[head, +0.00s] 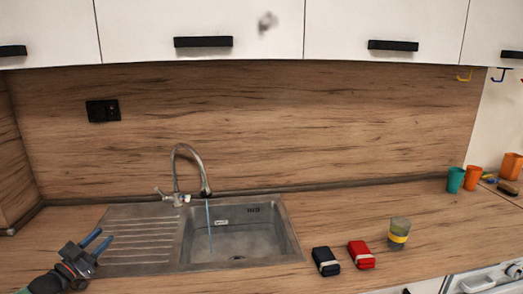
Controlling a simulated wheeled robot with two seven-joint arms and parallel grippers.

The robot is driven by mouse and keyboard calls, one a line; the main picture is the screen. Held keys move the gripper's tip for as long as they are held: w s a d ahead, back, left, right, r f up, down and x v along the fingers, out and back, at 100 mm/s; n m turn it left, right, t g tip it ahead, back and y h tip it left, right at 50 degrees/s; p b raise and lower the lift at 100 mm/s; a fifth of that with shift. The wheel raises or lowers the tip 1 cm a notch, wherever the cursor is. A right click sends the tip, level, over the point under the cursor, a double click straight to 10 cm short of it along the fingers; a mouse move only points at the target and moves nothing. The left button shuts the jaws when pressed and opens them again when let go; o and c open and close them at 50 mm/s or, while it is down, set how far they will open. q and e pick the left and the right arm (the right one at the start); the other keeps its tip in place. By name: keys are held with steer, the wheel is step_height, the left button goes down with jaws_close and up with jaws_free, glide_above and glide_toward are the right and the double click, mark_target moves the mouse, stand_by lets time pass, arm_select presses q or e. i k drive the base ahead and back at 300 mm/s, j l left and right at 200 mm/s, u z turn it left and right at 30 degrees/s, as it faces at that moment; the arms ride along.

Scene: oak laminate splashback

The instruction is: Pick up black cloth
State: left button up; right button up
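A small black folded cloth (326,261) with a light band around it lies on the wooden counter, just right of the sink. A similar red one (361,254) lies close to its right, with a gap between them. My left gripper (97,242) is open and empty, over the left end of the drainboard, far to the left of the black cloth. My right gripper is not in view.
The steel sink (286,240) with its tap (190,165) lies between my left gripper and the black cloth. Teal (456,180) and orange (473,178) cups stand at the back right.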

mark_target(327, 264)
steer(key=k, duration=0.85)
